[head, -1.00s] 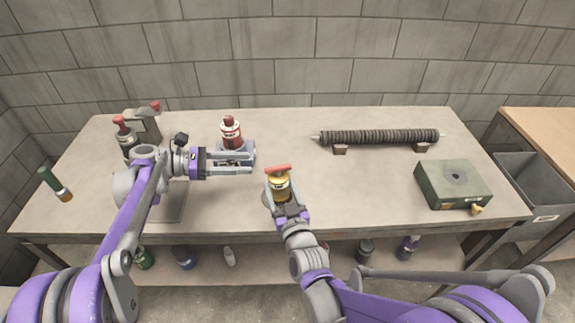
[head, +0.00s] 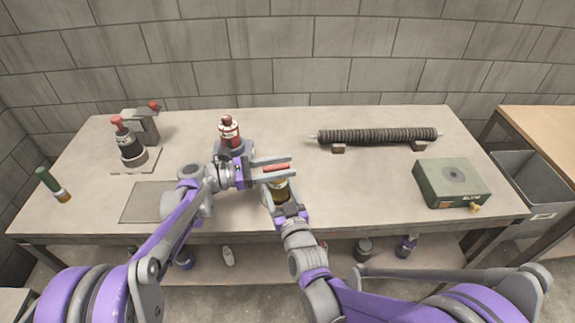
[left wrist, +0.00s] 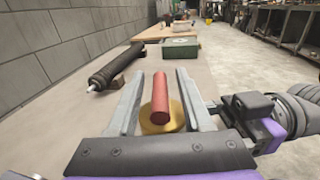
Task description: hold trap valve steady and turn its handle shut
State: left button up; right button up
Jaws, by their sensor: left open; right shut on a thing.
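The trap valve (head: 280,184) is a yellow brass body with a red bar handle (head: 277,169) on top. It stands near the front middle of the table. My right gripper (head: 281,196) is shut on the valve's body from the front. My left gripper (head: 272,170) is open, with its fingers at either side of the red handle. In the left wrist view the handle (left wrist: 160,100) lies lengthwise between the two open fingers (left wrist: 159,103), with a gap on each side. The yellow valve top (left wrist: 160,122) shows under it. The valve's lower part is mostly hidden.
A ribbed dark tube (head: 377,136) rests on blocks at the back right. A green box (head: 452,183) sits at the right. The table's right middle is clear.

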pick_arm(q)
jog(key=shift+w+d, duration=0.15)
jog(key=shift+d, duration=0.55)
grip_shut()
